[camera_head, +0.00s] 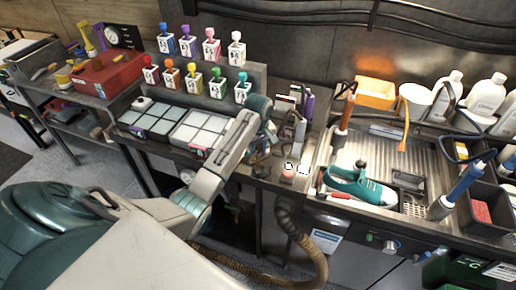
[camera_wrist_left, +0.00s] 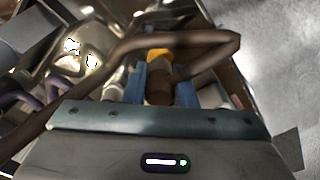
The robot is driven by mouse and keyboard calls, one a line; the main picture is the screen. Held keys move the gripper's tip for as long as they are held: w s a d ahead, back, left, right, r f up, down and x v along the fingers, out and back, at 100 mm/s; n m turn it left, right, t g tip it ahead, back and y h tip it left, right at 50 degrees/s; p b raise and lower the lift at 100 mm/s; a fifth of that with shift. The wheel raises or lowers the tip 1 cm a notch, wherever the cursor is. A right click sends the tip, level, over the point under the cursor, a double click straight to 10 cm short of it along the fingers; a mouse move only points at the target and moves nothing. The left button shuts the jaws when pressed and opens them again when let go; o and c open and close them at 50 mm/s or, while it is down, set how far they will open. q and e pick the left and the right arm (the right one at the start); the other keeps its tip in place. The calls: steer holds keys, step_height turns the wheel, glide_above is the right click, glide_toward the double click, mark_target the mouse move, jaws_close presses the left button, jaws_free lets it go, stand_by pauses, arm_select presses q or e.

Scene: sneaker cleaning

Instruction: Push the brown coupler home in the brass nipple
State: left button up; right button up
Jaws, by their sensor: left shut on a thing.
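The brown coupler (camera_wrist_left: 158,91) sits between the blue fingers of my left gripper (camera_wrist_left: 161,94) in the left wrist view; the gripper is shut on it. A yellow brass-coloured piece (camera_wrist_left: 158,55), likely the nipple, shows just beyond the coupler, in line with it. I cannot tell how deeply the two are joined. A brown hose (camera_wrist_left: 180,40) arcs over them and hides part of the view. In the head view my left gripper (camera_head: 262,140) points down at the bench, left of the sink; the coupler and nipple are too small to make out there. My right gripper is not in view.
A ribbed brown hose (camera_head: 292,225) hangs over the bench front. Right of the gripper, a teal sneaker (camera_head: 358,186) lies in the metal sink tray (camera_head: 395,150). Small bottles (camera_head: 300,130) stand close to the gripper.

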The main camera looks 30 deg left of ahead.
arm_select(q)
steer(key=shift+f, duration=0.55)
steer(key=shift+f, duration=0.55)
steer(key=o, duration=1.1)
